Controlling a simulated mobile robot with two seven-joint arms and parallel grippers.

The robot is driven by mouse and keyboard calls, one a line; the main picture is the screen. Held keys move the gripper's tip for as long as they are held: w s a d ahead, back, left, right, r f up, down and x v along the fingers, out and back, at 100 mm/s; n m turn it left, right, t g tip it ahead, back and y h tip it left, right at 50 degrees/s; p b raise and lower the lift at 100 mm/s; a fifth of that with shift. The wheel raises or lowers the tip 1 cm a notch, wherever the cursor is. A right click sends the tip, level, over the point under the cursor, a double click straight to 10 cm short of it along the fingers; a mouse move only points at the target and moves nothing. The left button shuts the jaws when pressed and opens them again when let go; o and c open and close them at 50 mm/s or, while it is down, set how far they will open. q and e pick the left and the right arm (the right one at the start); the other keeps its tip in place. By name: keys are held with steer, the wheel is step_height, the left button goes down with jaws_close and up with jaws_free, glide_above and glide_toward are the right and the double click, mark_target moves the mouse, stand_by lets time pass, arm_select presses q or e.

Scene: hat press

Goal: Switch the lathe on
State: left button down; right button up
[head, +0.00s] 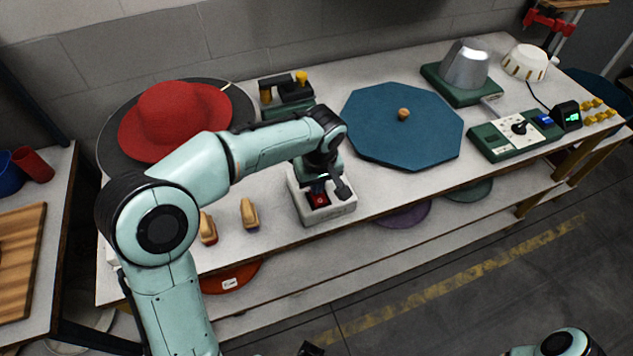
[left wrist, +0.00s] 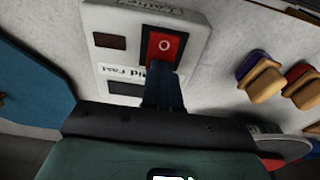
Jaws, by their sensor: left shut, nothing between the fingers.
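The lathe's switch box appears to be the white box (head: 338,211) at the front edge of the bench. In the left wrist view the box (left wrist: 112,55) has a red rocker switch (left wrist: 165,46) marked "O", two dark windows and labels, one reading partly "Fast". My left gripper (head: 330,188) is over the box. Its fingers (left wrist: 163,90) are shut and empty, with the tips just below the red switch in the wrist view; I cannot tell whether they touch it. My right gripper is not clearly seen; only part of my right arm shows at the bottom right.
A red hat (head: 175,115) lies behind my left arm. Two wooden-handled tools (head: 250,213) stand left of the box. A blue octagonal board (head: 400,135), a metal cone on a green base (head: 465,65) and a green control panel (head: 515,135) are to the right.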

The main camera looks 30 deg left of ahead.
arm_select(q)
steer(key=shift+a+g+h+p, duration=0.2)
steer(key=shift+g+h+p, duration=0.1)
steer(key=shift+p, duration=0.3)
steer(key=shift+f, duration=0.25)
steer(key=shift+w+f, duration=0.15)
steer(key=shift+f, duration=0.05)
steer(key=shift+s+d, duration=0.1)
steer(key=shift+s, duration=0.15)
steer(key=shift+s+d, duration=0.15)
steer(key=shift+d, duration=0.2)
steer(key=shift+s+d+r+b, duration=0.1)
steer(key=shift+s+d+b, duration=0.2)
arm_select(e)
steer(key=shift+w+r, duration=0.25)
steer(key=shift+r, duration=0.35)
